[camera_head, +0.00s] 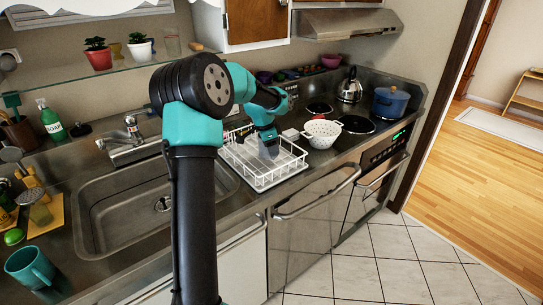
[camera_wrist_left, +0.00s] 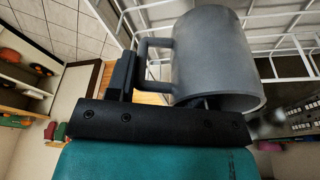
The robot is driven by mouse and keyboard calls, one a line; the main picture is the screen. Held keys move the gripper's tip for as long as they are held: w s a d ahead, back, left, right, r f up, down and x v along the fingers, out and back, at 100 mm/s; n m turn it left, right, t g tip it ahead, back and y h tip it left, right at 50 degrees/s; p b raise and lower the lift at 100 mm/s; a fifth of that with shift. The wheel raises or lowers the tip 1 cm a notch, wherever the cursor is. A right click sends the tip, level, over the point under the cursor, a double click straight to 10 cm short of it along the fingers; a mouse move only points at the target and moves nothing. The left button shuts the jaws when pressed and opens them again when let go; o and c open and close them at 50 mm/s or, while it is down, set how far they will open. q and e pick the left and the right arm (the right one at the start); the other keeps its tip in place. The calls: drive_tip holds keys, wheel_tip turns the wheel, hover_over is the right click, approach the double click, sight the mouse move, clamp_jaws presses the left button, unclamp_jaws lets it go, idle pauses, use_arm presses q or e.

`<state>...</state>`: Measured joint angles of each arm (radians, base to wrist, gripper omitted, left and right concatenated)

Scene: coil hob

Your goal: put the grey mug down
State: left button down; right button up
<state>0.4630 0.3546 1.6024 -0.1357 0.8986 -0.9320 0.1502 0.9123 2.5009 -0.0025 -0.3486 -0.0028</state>
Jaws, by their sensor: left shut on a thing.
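The grey mug (camera_head: 269,151) is in my left gripper (camera_head: 267,136), over the white wire dish rack (camera_head: 262,183) on the counter in the head view. In the left wrist view the mug (camera_wrist_left: 215,55) fills the upper middle, its handle toward the left. The left gripper (camera_wrist_left: 160,88) is shut on the mug on its handle side; a dark finger stands beside the handle, and the mug hides part of the grip. Rack wires (camera_wrist_left: 285,72) show behind the mug. I cannot tell whether the mug touches the rack floor. My right gripper is not in view.
A white colander (camera_head: 322,133) stands just right of the rack, near the coil burners (camera_head: 357,124). A blue pot (camera_head: 390,102) and a kettle (camera_head: 350,88) are farther back. The sink (camera_head: 120,205) lies left of the rack. A teal mug (camera_head: 30,265) is at the front left.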

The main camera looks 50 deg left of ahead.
use_arm(q)
drive_tip(key=shift+s+a+x, duration=0.1)
drive_tip(key=shift+s+x, duration=0.1)
drive_tip(key=shift+x, duration=0.7)
drive_tip(key=shift+s+a+x, duration=0.1)
drive_tip(key=shift+s+x, duration=0.05)
drive_tip(key=shift+x, duration=0.75)
drive_tip(key=shift+f, duration=0.15)
drive_tip(key=shift+c, duration=2.4)
unclamp_jaws()
drive_tip(key=v, duration=1.2)
